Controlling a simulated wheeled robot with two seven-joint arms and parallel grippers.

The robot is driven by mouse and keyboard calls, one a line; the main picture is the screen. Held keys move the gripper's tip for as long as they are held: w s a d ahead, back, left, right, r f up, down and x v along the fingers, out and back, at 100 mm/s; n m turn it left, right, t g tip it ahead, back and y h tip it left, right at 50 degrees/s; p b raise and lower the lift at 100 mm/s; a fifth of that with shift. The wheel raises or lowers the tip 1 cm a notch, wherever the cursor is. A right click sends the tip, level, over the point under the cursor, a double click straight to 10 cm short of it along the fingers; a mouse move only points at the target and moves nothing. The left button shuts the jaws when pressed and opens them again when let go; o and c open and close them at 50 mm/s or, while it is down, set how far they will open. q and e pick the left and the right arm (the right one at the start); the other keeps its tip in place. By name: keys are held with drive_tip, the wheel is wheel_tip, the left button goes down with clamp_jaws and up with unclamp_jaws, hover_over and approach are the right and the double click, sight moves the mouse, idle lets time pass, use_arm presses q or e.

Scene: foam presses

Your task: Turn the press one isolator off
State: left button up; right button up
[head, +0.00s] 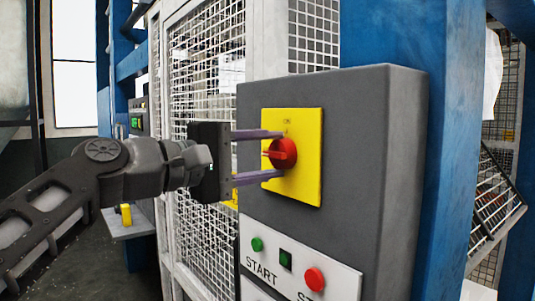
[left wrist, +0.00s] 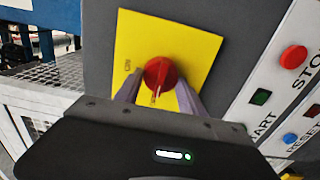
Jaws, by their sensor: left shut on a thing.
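The press one isolator is a red rotary knob (head: 285,151) on a yellow plate (head: 309,181), fixed to a dark grey box (head: 395,130). A small ON label is above the knob. The knob's grip ridge looks roughly level in the head view. My left gripper (head: 272,155) is shut on the knob, one purple finger above it and one below. In the left wrist view the knob (left wrist: 160,72) sits between the fingers, with the yellow plate (left wrist: 145,30) behind it. The wrist body hides the lower part of the plate there. My right gripper is not in view.
Below the isolator a white panel holds a green START button (head: 257,243) and a red button (head: 315,279). White mesh guarding (head: 205,75) stands left of the box. A blue post (head: 445,190) stands to the right.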

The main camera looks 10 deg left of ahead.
use_arm(q)
drive_tip(key=o, duration=1.4)
drive_tip(key=shift+c, duration=0.2)
drive_tip(key=shift+s+a+b, duration=0.3)
drive_tip(key=shift+s+a, duration=0.05)
drive_tip(key=b+v, duration=0.2)
drive_tip(key=v, duration=0.5)
drive_tip(key=shift+w, duration=0.1)
